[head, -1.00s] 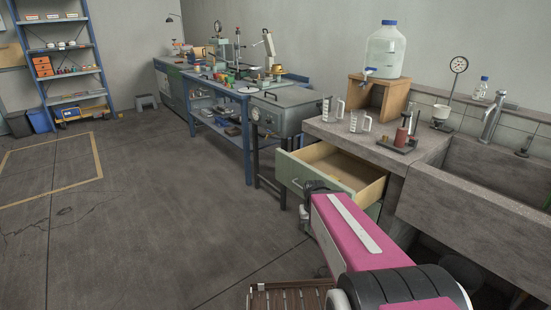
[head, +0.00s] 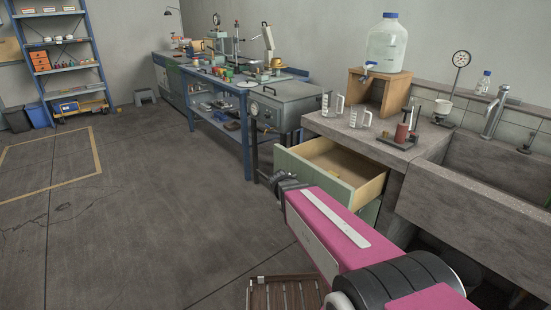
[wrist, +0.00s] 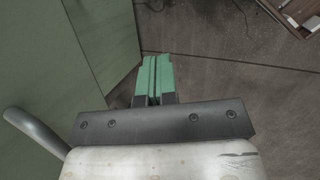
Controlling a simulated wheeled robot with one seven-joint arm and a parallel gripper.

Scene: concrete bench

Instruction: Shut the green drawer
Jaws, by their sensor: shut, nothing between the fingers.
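The green drawer (head: 312,178) stands pulled open from under the concrete bench in the head view; its pale wooden inside is empty.
The bench top (head: 350,134) holds glass beakers, a small stand and a water jug (head: 387,45) on a wooden stand. A stone sink (head: 480,190) is at right. A slatted wooden piece (head: 285,292) is at the bottom. Open floor (head: 170,200) lies to the left.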

